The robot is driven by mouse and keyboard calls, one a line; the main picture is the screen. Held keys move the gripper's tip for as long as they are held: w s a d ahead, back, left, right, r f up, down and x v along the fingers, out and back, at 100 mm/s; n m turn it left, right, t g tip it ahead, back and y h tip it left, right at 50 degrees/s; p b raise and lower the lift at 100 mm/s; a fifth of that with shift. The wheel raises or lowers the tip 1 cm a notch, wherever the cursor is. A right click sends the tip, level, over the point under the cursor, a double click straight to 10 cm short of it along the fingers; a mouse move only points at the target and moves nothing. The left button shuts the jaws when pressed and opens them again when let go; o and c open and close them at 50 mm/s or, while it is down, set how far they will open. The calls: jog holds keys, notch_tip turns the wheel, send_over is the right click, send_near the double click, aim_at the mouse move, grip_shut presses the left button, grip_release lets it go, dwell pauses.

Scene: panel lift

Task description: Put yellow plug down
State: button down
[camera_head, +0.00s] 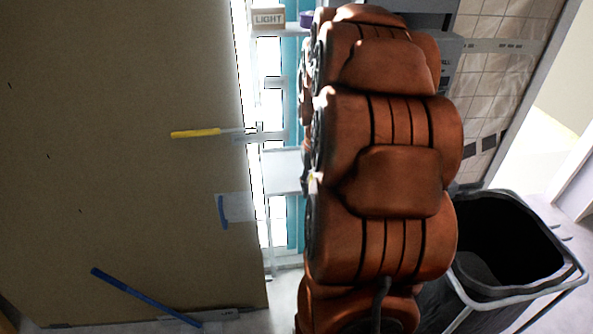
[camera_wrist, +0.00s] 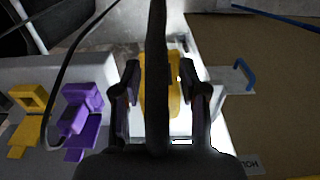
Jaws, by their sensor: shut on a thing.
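In the wrist view my gripper (camera_wrist: 160,88) is at the middle, with a dark finger on each side of a yellow plug (camera_wrist: 173,85). My gripper is shut on this plug. A dark upright bar or cable crosses in front of it and hides its middle. The plug appears above a bright white surface, and I cannot tell whether it touches it. A second yellow piece (camera_wrist: 28,105) and a purple piece (camera_wrist: 82,112) sit at the left on a grey surface. In the head view my orange arm hides the gripper and the plug.
A large brown panel (camera_head: 110,140) fills the left of the head view, with a yellow-handled tool (camera_head: 196,133) and a blue bar (camera_head: 140,294) against it. A black bin (camera_head: 515,292) stands at the right. White shelves (camera_head: 283,170) stand behind my arm. A thin black cable (camera_wrist: 52,75) loops at left.

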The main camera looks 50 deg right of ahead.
jog(key=shift+s+d, duration=0.15)
jog(key=shift+w+d, duration=0.15)
jog(key=shift+w, duration=0.05)
jog(key=w+d+p, duration=0.2)
jog(key=w, duration=0.2)
jog(key=w+d+f+p, duration=0.1)
jog(key=w+d, duration=0.1)
jog(key=w, duration=0.3)
jog(key=w+d+p, duration=0.2)
jog(key=w+d, duration=0.1)
jog(key=w, duration=0.1)
jog(key=shift+w+f+p, duration=0.15)
jog(key=shift+w+p, duration=0.05)
jog(key=shift+p, duration=0.1)
jog(key=shift+f+p, duration=1.05)
jog(key=shift+f, duration=0.8)
jog(key=shift+f, duration=0.2)
jog(key=c, duration=0.6)
grip_release()
